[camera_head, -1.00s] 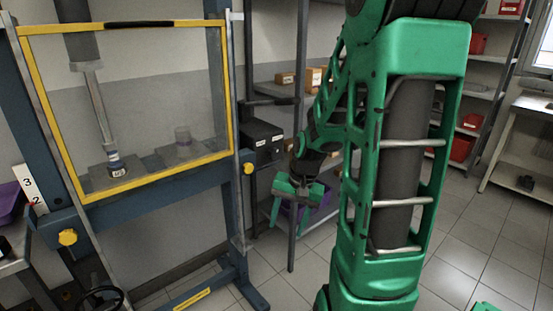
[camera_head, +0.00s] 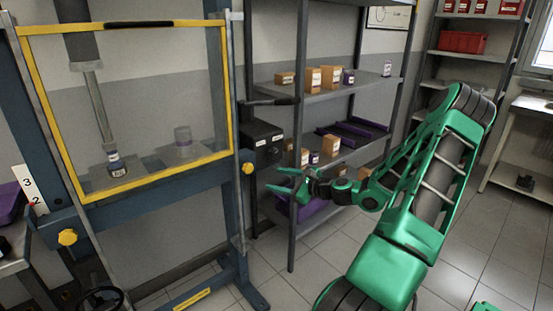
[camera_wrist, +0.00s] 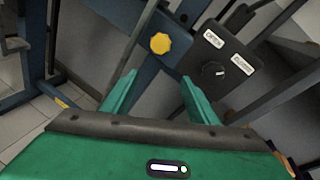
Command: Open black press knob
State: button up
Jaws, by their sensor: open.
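The black press knob (camera_wrist: 213,70) is a small round dial with a light pointer mark, on a black control box (camera_wrist: 225,62) between two white labels, in the upper right of the wrist view. The labels seem to read OPEN and CLOSED. In the head view the box (camera_head: 262,142) sits on the press's right side; the knob is too small to make out there. My gripper (camera_head: 279,180) is open and empty, below and slightly right of the box. In the wrist view its green fingers (camera_wrist: 158,80) are apart, with the knob beyond the right fingertip, not touched.
The press has a yellow-framed clear guard (camera_head: 130,110) and blue posts. A yellow knob (camera_head: 248,168) sits on its right post, also near the fingers in the wrist view (camera_wrist: 160,43). A grey shelf rack (camera_head: 340,92) with small boxes stands behind my arm.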

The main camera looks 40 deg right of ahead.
aim_at(275, 154)
jog(key=d+r+m+t+h, duration=0.3)
jog(key=d+m+h, duration=0.15)
jog(key=d, duration=0.35)
jog(key=shift+m+y, duration=0.45)
jog(key=w, duration=0.9)
jog(key=shift+w+r, duration=0.1)
jog(key=shift+w, duration=0.3)
jog(key=c, duration=1)
jog(key=shift+c, duration=0.2)
